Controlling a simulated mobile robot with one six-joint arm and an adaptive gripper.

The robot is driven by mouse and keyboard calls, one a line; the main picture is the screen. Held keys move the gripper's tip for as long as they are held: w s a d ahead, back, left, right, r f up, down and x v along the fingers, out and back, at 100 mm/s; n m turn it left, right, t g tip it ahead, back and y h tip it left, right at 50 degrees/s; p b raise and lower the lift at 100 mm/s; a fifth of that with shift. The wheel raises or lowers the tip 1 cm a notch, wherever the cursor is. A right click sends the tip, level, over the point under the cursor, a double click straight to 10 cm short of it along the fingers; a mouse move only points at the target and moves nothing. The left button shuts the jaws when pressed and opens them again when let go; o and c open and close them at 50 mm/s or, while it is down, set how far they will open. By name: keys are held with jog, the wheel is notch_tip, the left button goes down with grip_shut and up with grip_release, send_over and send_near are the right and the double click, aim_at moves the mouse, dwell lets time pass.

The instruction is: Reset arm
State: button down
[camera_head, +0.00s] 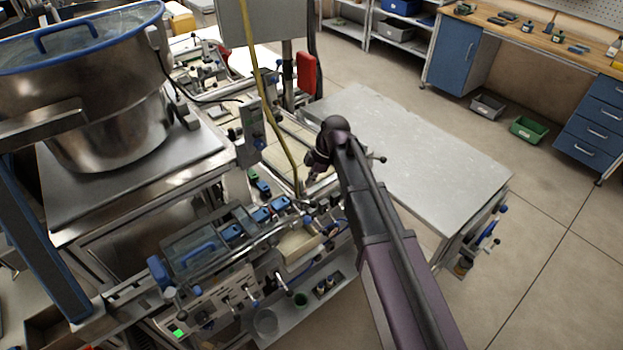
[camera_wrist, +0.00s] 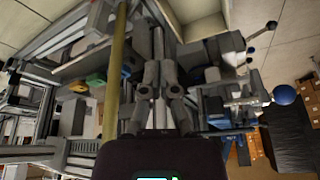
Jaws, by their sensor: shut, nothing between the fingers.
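My arm reaches up from the lower right of the head view, and my gripper (camera_head: 312,172) hangs at its end above the machine (camera_head: 200,245). In the wrist view, the fingers of my gripper (camera_wrist: 158,78) are together with nothing between them. I see the machine's rails and fittings beyond them. The fingertips are small in the head view. I cannot tell how high they are above the machine. I make out no tape reel clearly.
A yellow hose (camera_head: 262,85) runs down close left of my gripper and shows in the wrist view (camera_wrist: 116,70). A large steel pot (camera_head: 95,125) stands at left. A grey tabletop (camera_head: 430,150) at right is bare. A workbench (camera_head: 455,55) and green bin (camera_head: 527,129) are farther back.

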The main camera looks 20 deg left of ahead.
jog(key=s+d+f+m+h+b, duration=0.1)
jog(key=s+d+f+m+b, duration=0.1)
jog(key=d+m, duration=0.6)
jog(key=s+d+f+m+t+h+b, duration=0.1)
jog(key=d+m, duration=0.7)
jog(key=d, duration=1.1)
jog(key=s+d+f+m+t+h+b, duration=0.1)
jog(key=s+d+f+m+b, duration=0.2)
jog(key=d+m, duration=0.5)
jog(key=s+d+f, duration=0.1)
jog(key=d, duration=0.4)
jog(key=shift+d+f+m, duration=0.2)
jog(key=shift+f+m, duration=0.1)
